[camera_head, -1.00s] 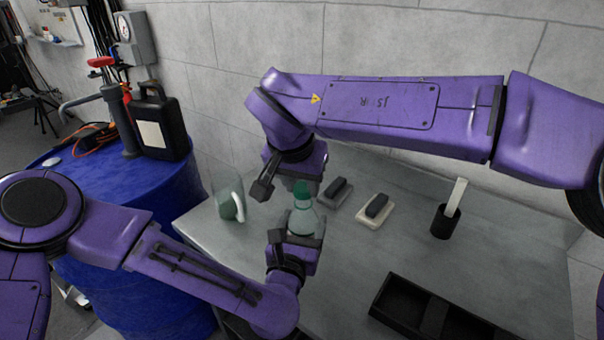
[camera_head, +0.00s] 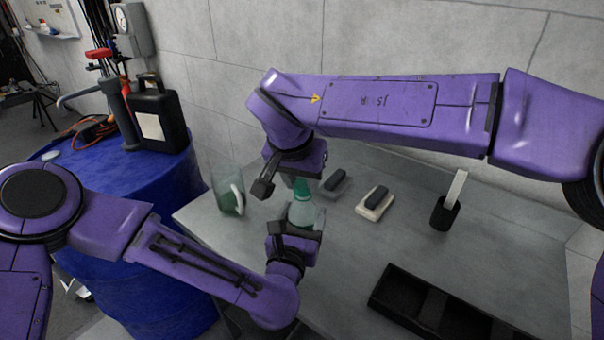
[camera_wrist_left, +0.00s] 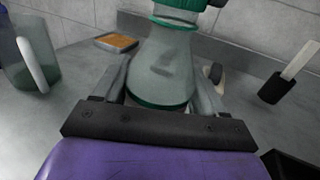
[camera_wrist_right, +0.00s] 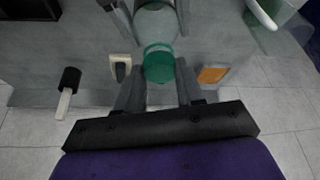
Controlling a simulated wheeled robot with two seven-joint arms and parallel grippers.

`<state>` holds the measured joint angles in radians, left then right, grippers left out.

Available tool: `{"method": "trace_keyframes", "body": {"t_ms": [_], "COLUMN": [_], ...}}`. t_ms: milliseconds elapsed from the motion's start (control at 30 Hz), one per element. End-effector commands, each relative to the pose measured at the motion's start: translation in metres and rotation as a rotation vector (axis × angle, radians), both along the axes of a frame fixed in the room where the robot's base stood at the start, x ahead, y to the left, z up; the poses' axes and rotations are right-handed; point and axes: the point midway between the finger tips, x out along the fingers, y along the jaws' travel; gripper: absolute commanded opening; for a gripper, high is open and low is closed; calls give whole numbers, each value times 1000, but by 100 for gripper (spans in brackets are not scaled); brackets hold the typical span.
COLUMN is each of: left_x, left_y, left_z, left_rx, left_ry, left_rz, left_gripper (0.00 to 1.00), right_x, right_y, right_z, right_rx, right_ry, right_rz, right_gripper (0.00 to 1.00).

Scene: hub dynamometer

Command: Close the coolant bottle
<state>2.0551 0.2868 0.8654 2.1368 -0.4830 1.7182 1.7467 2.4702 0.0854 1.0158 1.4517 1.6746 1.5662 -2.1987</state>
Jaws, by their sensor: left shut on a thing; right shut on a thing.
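The clear coolant bottle (camera_head: 304,216) stands upright on the grey table, with a green band at its shoulder. My left gripper (camera_head: 296,232) is shut around its body, which also fills the middle of the left wrist view (camera_wrist_left: 165,70). The green cap (camera_head: 302,188) is directly above the bottle's neck. My right gripper (camera_head: 288,180) is shut on the cap, which shows between its fingers in the right wrist view (camera_wrist_right: 158,64). The fingers partly hide the joint, so I cannot tell whether the cap is seated.
A clear jug (camera_head: 228,192) with a white handle and green liquid stands left of the bottle. Dark-topped blocks (camera_head: 375,203), a black cup (camera_head: 445,213) and a black tray (camera_head: 395,290) are to the right. A blue drum (camera_head: 150,190) is at left.

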Motion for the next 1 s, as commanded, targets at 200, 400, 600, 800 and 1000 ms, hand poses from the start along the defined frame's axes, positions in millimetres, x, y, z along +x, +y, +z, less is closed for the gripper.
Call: {"method": "trace_keyframes", "body": {"t_ms": [200,400,600,800,1000], "left_x": [0,0,0,0,0], "left_y": [0,0,0,0,0], "left_z": [0,0,0,0,0], "left_rx": [0,0,0,-1,-1], "left_ry": [0,0,0,0,0], "left_rz": [0,0,0,0,0], "left_gripper": [0,0,0,0,0], "right_x": [0,4,9,11,11], "right_y": [0,5,5,5,4], "right_z": [-3,-5,-6,-4,-3], "right_rx": [-1,-4,-4,-1,0], "right_ry": [0,-2,-7,-8,-9], "right_rz": [-6,-506,-1161,-1415,-1425], "right_gripper": [10,10,10,10,10]}}
